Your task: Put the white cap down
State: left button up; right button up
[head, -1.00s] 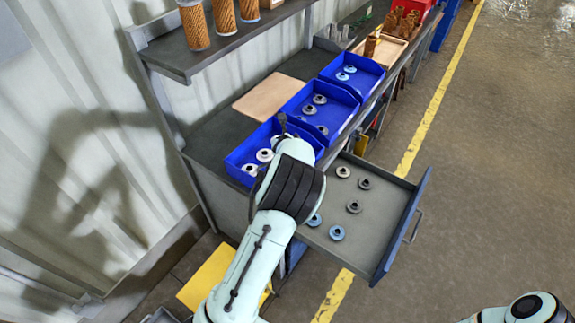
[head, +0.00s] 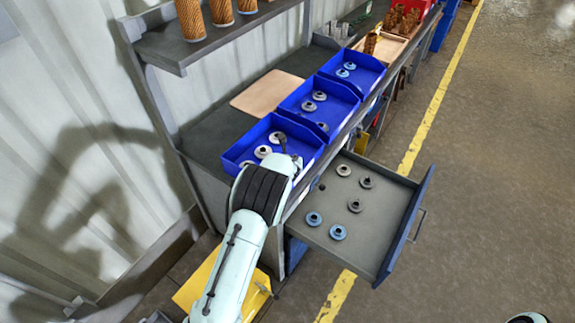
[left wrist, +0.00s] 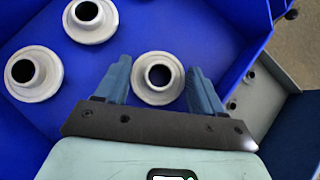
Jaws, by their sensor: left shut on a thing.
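My left gripper (left wrist: 160,88) has its two blue fingers on either side of a white cap (left wrist: 158,98), a round flanged ring with a dark centre hole, and is shut on it. The cap is inside or just above the near blue bin (left wrist: 130,30); I cannot tell whether it touches the floor. Two more white caps, one at the left (left wrist: 33,73) and one at the top (left wrist: 91,20), lie in that bin. In the head view my left wrist covers the fingers at the front of the near bin (head: 308,150). My right gripper is out of view.
An open grey drawer (head: 372,245) below the bins holds several white, grey and blue caps. Two more blue bins (head: 340,105) with caps stand behind, beside a tan board (head: 267,92). A shelf (head: 205,45) with orange filter cartridges overhangs the bench.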

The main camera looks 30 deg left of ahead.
pick_arm(q)
jog(key=shift+s+r, duration=0.1)
jog(key=shift+s, duration=0.05)
jog(key=shift+w, duration=0.2)
jog(key=o, duration=0.7)
jog(key=shift+w, duration=0.1)
jog(key=v, duration=1.2)
jog(key=shift+p, duration=0.35)
